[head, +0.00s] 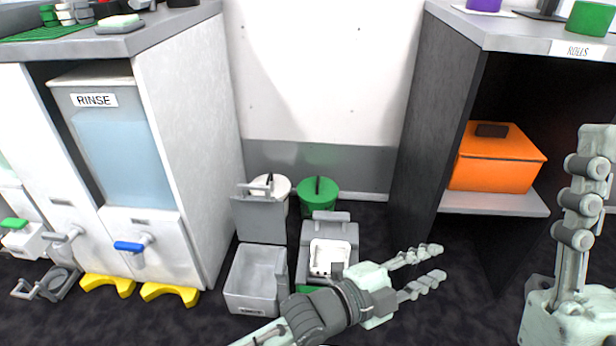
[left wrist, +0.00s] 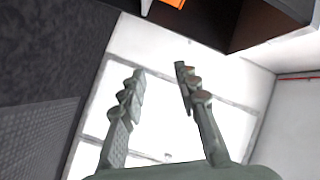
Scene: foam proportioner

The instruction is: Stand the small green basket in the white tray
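I cannot make out a small green basket for certain in either view. A small green item (head: 48,15) stands on the left counter at the top edge, too small to identify. A white tray-like insert (head: 329,257) sits in a grey bin on the floor, partly hidden by my left arm. My left gripper (head: 430,268) is open and empty, right of that bin and above the dark floor. Its two fingers also show apart in the left wrist view (left wrist: 160,90). My right gripper (head: 592,160) is at the right edge, partly cut off, with its fingers pointing up.
A grey lidded bin (head: 254,280) stands open on the floor. White (head: 275,184) and green (head: 318,192) buckets stand by the wall. A cabinet with a RINSE tank (head: 120,140) is at left. An orange box (head: 497,165) sits on the right unit's shelf. A green mat (head: 45,32) lies on the left counter.

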